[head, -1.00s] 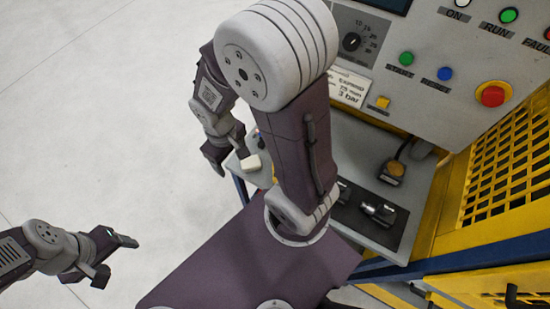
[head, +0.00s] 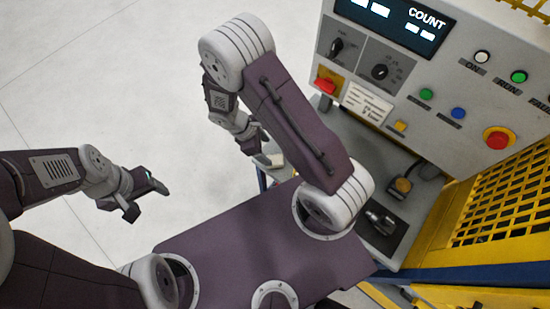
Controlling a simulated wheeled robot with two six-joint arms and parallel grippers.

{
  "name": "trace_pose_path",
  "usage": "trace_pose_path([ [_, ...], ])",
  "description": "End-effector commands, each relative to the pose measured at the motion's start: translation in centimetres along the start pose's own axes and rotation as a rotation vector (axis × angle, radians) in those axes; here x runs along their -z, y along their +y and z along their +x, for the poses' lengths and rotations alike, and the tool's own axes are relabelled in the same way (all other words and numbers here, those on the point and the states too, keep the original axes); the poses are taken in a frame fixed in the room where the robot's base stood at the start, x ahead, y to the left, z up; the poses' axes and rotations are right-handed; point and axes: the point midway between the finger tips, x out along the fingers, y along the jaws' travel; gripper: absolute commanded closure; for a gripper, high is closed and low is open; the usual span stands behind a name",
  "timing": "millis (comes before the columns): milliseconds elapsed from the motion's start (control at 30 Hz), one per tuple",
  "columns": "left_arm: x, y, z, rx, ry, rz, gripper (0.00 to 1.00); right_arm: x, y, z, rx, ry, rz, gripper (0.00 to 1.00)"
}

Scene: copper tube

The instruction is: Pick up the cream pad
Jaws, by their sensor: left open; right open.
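The cream pad (head: 276,160) is a small pale piece at the left end of the grey worktop, partly hidden by my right gripper. My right gripper (head: 260,150) hangs at the worktop's left edge, right beside the pad, with its fingers open. Whether the fingers are around the pad or only next to it, I cannot tell. My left gripper (head: 145,197) is open and empty over the bare floor, well left of the worktop.
A grey control panel (head: 440,85) with buttons and knobs rises behind the worktop (head: 362,150). A black mat (head: 392,238) with metal parts and a yellow-and-black block (head: 402,185) lie to the right. A yellow mesh guard (head: 500,205) stands further right. The floor at left is clear.

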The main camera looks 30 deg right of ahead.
Motion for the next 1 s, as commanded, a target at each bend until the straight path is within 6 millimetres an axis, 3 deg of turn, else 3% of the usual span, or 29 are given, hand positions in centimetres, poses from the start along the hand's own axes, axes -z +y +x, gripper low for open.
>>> trace_pose_path([
  [200, 0.1, 0.0, -0.7, 0.0, 0.0, 0.0, 0.34, -0.1, -0.1, 3.1, 0.005, -0.002, 0.001, 0.29],
  [433, 0.1, 0.0, -1.3, 0.0, 0.0, 0.0, 0.34, 0.1, -0.1, 4.4, 0.005, -0.002, 0.003, 0.29],
  [667, 0.2, 0.0, -2.1, 0.0, 0.0, 0.0, 0.34, 0.7, 0.1, 8.1, 0.005, -0.002, 0.003, 0.29],
  [933, 0.2, 0.0, -2.1, 0.0, 0.0, 0.0, 0.34, 0.8, 0.1, 8.7, 0.003, 0.002, 0.005, 0.29],
  [1000, 0.2, 0.0, -2.1, 0.0, 0.0, 0.0, 0.34, 0.8, 0.1, 8.7, 0.003, 0.002, 0.005, 0.46],
])
